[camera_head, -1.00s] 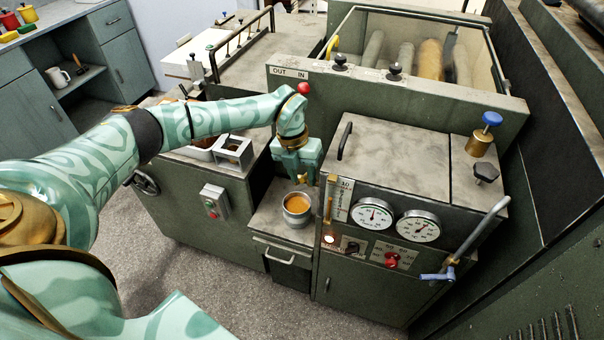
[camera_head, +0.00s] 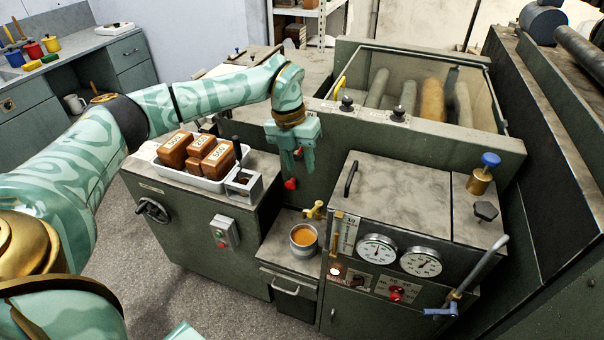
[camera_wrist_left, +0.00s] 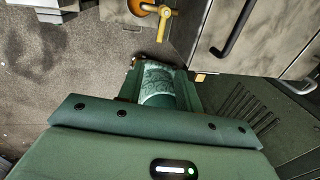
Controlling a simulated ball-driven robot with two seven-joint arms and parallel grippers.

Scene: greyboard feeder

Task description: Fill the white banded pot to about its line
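The metal pot (camera_head: 304,240) stands upright on the low shelf between the cabinets, with orange-brown liquid below its rim. Its white band and line are too small to make out. The brass tap (camera_head: 315,210) is behind and just above the pot; no stream shows. The tap also shows at the top of the left wrist view (camera_wrist_left: 163,14). My left gripper (camera_head: 297,168) points down, above and behind the tap and apart from it. Its fingers look apart, with nothing clearly held. A red knob (camera_head: 291,184) shows just below the fingertips. My right gripper is out of view.
A white tray (camera_head: 190,181) of brown blocks and a grey metal holder (camera_head: 243,185) sit on the left cabinet. A roller trough (camera_head: 420,95) lies behind.

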